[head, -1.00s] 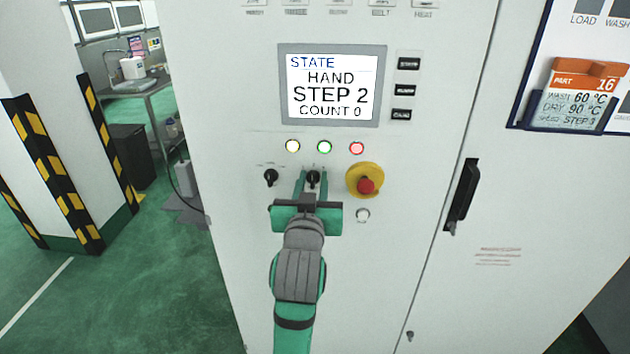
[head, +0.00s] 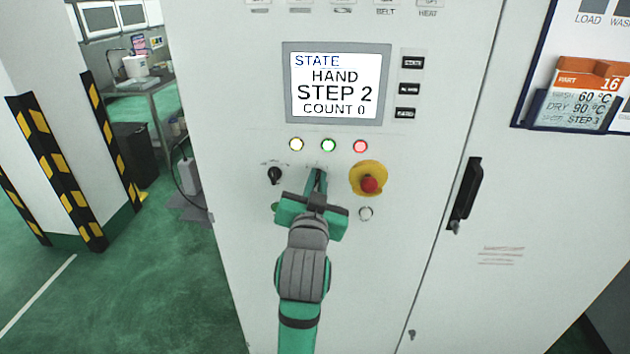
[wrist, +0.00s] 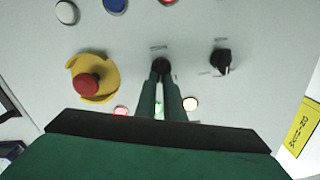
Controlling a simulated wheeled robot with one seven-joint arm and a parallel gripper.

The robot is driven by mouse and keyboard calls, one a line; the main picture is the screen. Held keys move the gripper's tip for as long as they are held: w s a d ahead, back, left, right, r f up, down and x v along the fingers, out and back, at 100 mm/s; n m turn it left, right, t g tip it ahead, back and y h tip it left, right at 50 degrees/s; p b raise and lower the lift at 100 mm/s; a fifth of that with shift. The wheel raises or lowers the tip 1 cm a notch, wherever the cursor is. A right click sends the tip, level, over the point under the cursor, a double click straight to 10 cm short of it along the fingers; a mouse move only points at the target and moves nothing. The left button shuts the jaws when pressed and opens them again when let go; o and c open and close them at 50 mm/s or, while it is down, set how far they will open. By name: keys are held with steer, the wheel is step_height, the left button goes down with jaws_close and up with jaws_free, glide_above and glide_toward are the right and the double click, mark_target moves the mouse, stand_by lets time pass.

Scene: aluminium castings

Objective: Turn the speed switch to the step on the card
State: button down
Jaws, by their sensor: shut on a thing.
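The speed switch (wrist: 160,65) is a small black knob on the white cabinet front, in the wrist view between my fingertips. My gripper (head: 318,176) is shut on it; in the head view its fingers mostly hide the knob. The gripper is rolled, with its body tilted down to the right. The display (head: 336,84) reads "STATE HAND STEP 2 COUNT 0". The card (head: 584,96), orange-topped and marked "PART 16", sits in a holder at the right and reads wash 60 °C, dry 90 °C and a speed line with STEP 3.
A second black knob (head: 275,175) is left of the switch. A red emergency button (head: 369,184) on a yellow base is close at the right. Yellow, green and red lamps are above, and a white button (head: 365,213) is below right. A black door handle (head: 466,195) projects farther right.

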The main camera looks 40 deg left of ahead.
steer(key=m, duration=0.5)
steer(key=shift+w+d+f, duration=0.2)
steer(key=shift+d, duration=0.1)
steer(key=shift+m, duration=0.4)
steer(key=c, duration=1.9)
jaws_free()
steer(key=shift+o, duration=0.2)
